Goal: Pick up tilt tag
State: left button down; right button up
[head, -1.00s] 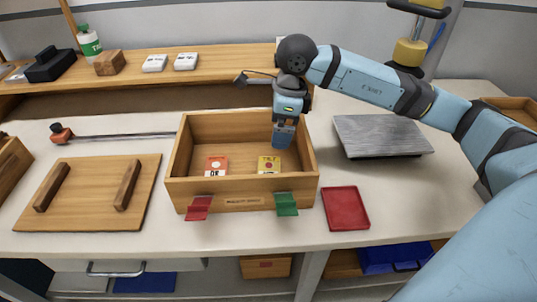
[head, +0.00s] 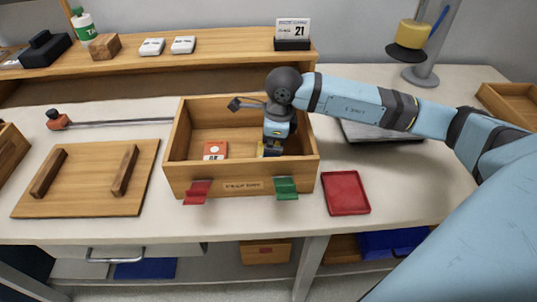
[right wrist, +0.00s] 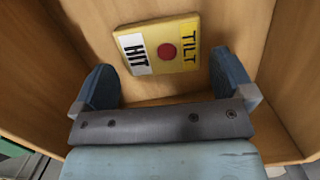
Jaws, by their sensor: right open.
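The yellow tilt tag (right wrist: 183,66) lies flat on the floor of the wooden box (head: 222,178). In the right wrist view it shows the words TILT and HIT and a red dot. In the head view only a yellow sliver of the tag (head: 260,151) shows beside my gripper. My right gripper (right wrist: 160,62) reaches down into the box over the tag. Its two blue fingers are spread, one towards each end of the tag, with nothing held between them. My left gripper is not in view.
The box walls stand close around my gripper. Red (head: 197,191) and green (head: 286,187) tabs stick out in front. A red tray (head: 346,192) is to the right, a wooden lid (head: 88,180) left.

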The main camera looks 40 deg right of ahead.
jog(key=f, duration=0.2)
jog(key=shift+w+a+f, duration=0.15)
jog(key=shift+a+f, duration=0.05)
jog(key=shift+f, duration=0.2)
jog(key=c, duration=0.6)
jog(key=shift+r, duration=0.1)
jog(key=shift+r+p, duration=1)
jog(key=shift+r, duration=8.95)
